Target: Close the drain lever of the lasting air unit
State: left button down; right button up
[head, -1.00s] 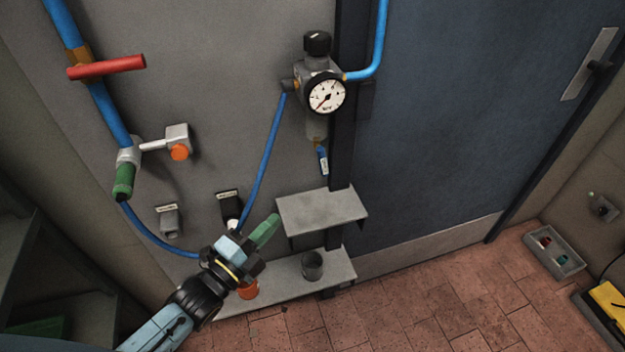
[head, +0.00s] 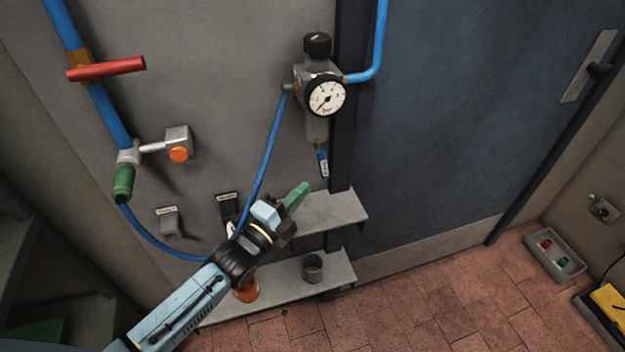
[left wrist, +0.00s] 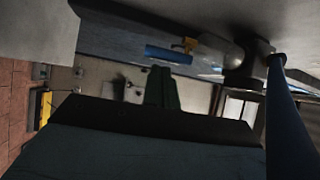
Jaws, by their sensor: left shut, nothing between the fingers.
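The air unit (head: 318,85) with its round gauge is on the grey wall beside the dark post. Below its bowl (head: 317,125), the small blue drain lever (head: 323,163) hangs down with a pale label on it. In the left wrist view the blue lever (left wrist: 168,54) and its brass valve (left wrist: 187,44) show beyond my fingers. My left gripper (head: 298,194) has green fingertips, which are shut and empty. It is below and left of the lever, in front of the upper grey shelf, apart from the lever. My right gripper is not in view.
A blue hose (head: 262,165) runs down from the unit's left side, near my left gripper. The upper shelf (head: 340,212) and the lower shelf (head: 335,272) with a grey cup (head: 312,267) lie close by. A red handle (head: 105,69) is at upper left.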

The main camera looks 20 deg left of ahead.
aim_at(323, 163)
pick_arm(q)
jog(key=shift+x, duration=2.35)
